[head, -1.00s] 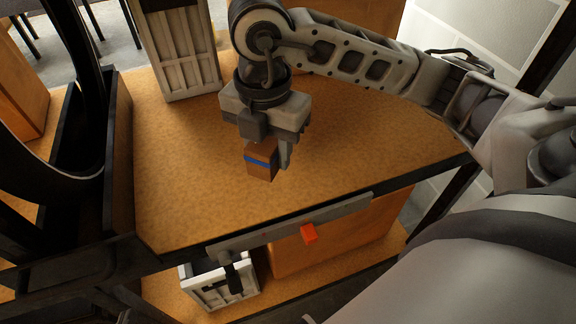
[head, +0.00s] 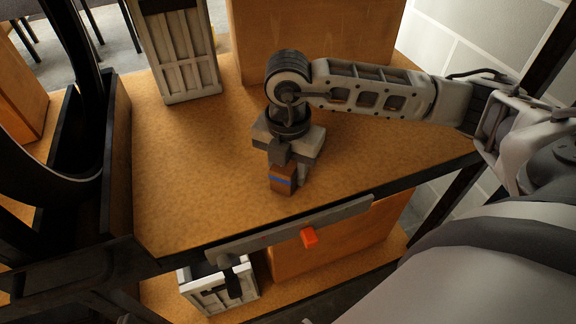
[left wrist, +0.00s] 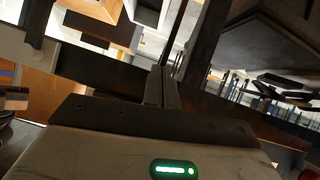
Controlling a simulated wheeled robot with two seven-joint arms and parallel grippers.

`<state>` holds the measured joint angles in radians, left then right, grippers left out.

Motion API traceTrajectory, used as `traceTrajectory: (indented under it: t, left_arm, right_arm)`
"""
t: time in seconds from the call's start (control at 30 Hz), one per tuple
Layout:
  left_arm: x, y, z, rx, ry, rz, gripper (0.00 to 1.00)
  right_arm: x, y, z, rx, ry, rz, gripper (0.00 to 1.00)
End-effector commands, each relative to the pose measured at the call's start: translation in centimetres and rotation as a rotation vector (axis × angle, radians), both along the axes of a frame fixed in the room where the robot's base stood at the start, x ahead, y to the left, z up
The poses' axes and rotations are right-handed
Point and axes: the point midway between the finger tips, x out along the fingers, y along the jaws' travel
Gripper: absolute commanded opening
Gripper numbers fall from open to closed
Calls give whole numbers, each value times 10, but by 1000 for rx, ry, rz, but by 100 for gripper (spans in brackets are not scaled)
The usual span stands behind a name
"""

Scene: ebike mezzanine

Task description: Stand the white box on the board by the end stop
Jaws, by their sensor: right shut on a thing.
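My right gripper (head: 292,168), on the arm from the right in the head view, is shut on a small brown box with a blue band (head: 283,179). It holds the box over the front part of the tan shelf top (head: 190,185); I cannot tell whether the box touches it. No small white box shows clearly, nor a clear board or end stop.
A tall white panelled bin (head: 187,60) stands at the back left, and a large brown carton (head: 310,40) at the back. A white crate (head: 222,292) and another carton (head: 350,245) are on the lower level. Dark frame parts (head: 117,150) border the left. The shelf's middle left is clear.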

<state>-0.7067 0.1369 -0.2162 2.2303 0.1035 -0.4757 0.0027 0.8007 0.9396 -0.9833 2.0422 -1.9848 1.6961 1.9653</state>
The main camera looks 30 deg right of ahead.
Motion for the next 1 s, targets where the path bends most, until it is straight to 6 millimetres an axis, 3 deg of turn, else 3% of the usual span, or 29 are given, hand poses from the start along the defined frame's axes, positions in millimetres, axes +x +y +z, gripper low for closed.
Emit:
traceTrajectory:
  t: [0.13,0.17,0.2,0.23,0.63,1.0]
  left_arm:
    - [0,0,-5,1,0,-1,0]
    - [0,0,-3,2,-1,-1,0]
    - [0,0,-3,2,-1,-1,0]
    - [0,0,-3,2,-1,-1,0]
    - [0,0,2,0,-2,-1,0]
    - [-1,0,4,-1,8,0,0]
  right_arm:
    - [0,0,-5,1,-1,0,13]
    - [0,0,-3,0,0,0,46]
    - [0,0,-3,0,0,0,57]
    - [0,0,-3,0,0,0,60]
    - [1,0,8,0,-2,0,60]
    - [1,1,84,1,-5,1,60]
